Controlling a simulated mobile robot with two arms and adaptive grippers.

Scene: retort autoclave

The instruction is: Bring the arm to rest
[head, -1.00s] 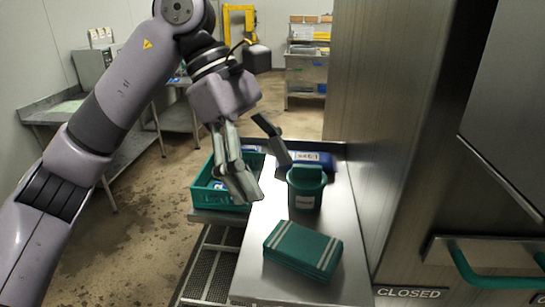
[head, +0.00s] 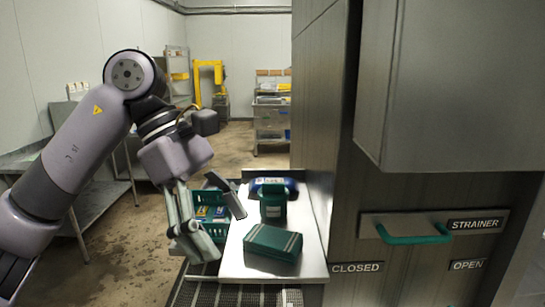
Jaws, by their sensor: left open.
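My left gripper (head: 218,221) comes in from the left in the head view. Its fingers are spread and nothing is between them. It hangs over the left edge of the steel table (head: 236,262), in front of the green crate (head: 216,230) and left of the green container (head: 273,205). The gripper hides part of the crate. My right gripper does not show.
A green striped box (head: 272,243) lies on the table, and a blue item (head: 262,184) is behind the container. The steel cabinet at right has a green strainer handle (head: 413,236) between CLOSED and OPEN labels. Open floor (head: 125,240) lies at left.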

